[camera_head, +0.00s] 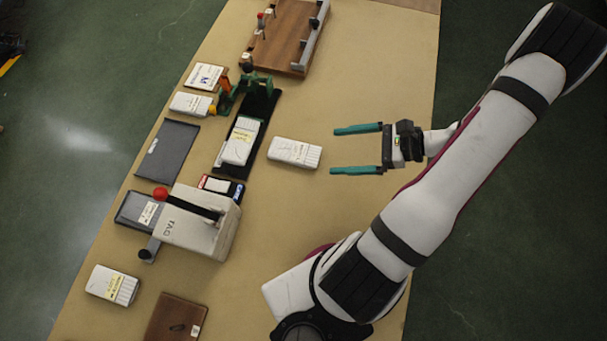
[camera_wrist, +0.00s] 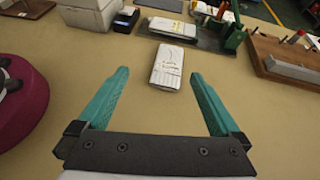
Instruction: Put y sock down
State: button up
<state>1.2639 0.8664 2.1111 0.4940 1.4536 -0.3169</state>
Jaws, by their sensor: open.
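My gripper (camera_head: 333,150) is open and empty above the tan table, its two teal fingers pointing left. A white sock-like piece with a ribbed end (camera_head: 295,152) lies flat on the table just beyond the fingertips. In the wrist view this white piece (camera_wrist: 167,66) lies ahead between the fingertips, apart from both. Another white piece with a yellow label (camera_head: 241,140) lies on a black board (camera_head: 262,103). More white pieces with yellow labels lie at the upper left (camera_head: 192,104) and lower left (camera_head: 112,285). I cannot tell which is the y sock.
A beige press with a red knob (camera_head: 200,225) stands left of centre. A green clamp (camera_head: 243,89) stands at the black board's far end. A wooden fixture (camera_head: 283,35) is at the back, a dark tray (camera_head: 168,150) at left.

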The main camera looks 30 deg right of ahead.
jog(key=a+r+n+g, duration=0.7)
jog(key=a+r+n, duration=0.1)
jog(key=a+r, duration=0.15)
jog(key=s+a+r+n+g+h, duration=0.1)
jog(key=s+a+r+n+h, duration=0.5)
jog(key=n, duration=0.5)
jog(key=s+a+h, duration=0.2)
jog(key=s, duration=0.1)
jog(key=shift+s+a, duration=0.25)
jog(key=shift+a, duration=0.1)
